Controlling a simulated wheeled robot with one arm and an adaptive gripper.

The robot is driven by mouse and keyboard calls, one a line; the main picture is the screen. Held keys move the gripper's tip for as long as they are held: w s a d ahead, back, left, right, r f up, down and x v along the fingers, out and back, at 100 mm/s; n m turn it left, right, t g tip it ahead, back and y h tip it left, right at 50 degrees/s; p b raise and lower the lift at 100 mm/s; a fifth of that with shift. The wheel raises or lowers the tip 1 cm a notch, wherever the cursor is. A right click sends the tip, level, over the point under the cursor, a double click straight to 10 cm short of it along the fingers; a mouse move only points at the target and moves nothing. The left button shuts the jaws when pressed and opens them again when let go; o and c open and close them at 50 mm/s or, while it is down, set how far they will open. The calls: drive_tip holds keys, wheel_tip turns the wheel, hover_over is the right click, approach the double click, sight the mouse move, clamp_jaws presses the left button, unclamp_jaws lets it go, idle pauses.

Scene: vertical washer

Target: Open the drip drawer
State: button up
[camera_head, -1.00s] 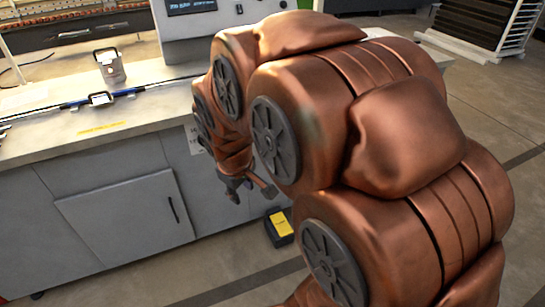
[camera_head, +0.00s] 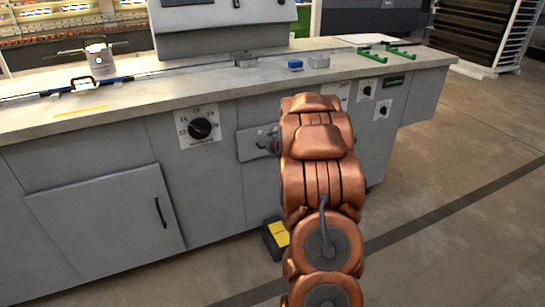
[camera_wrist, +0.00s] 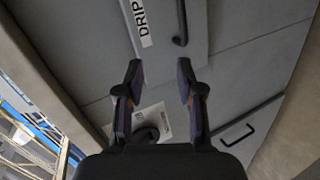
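The drip drawer (camera_head: 250,146) is a small grey panel on the machine's front, right of a dial; my arm hides its right part in the head view. In the wrist view its grey front (camera_wrist: 165,42) carries a white label reading "DRIP" (camera_wrist: 141,22) and a dark bar handle (camera_wrist: 181,22). My gripper (camera_wrist: 159,70) is open and empty, with its fingers spread apart. The handle shows beyond the fingertips, towards the right one, and not between them. In the head view the gripper (camera_head: 268,138) is small and partly hidden at the panel.
The black dial (camera_head: 200,129) on a white plate is left of the drawer. A cabinet door (camera_head: 105,215) with a dark handle is lower left. The worktop edge (camera_head: 130,126) runs above. A black and yellow box (camera_head: 276,238) stands on the floor below. Open floor lies to the right.

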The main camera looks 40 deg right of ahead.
sight(260, 131)
drive_tip(key=d+f+n+t+b, duration=0.3)
drive_tip(key=d+f, duration=0.1)
drive_tip(key=f, duration=0.2)
drive_tip(key=shift+y, duration=0.3)
drive_tip(key=shift+d+f+x, duration=0.1)
drive_tip(key=shift+d+x, duration=0.05)
drive_tip(key=shift+x, duration=1.8)
drive_tip(key=shift+d+f+x, duration=0.1)
drive_tip(key=shift+f+x, duration=0.05)
drive_tip(key=shift+x, duration=1.8)
drive_tip(key=shift+s, duration=0.15)
drive_tip(key=shift+c, duration=0.3)
clamp_jaws()
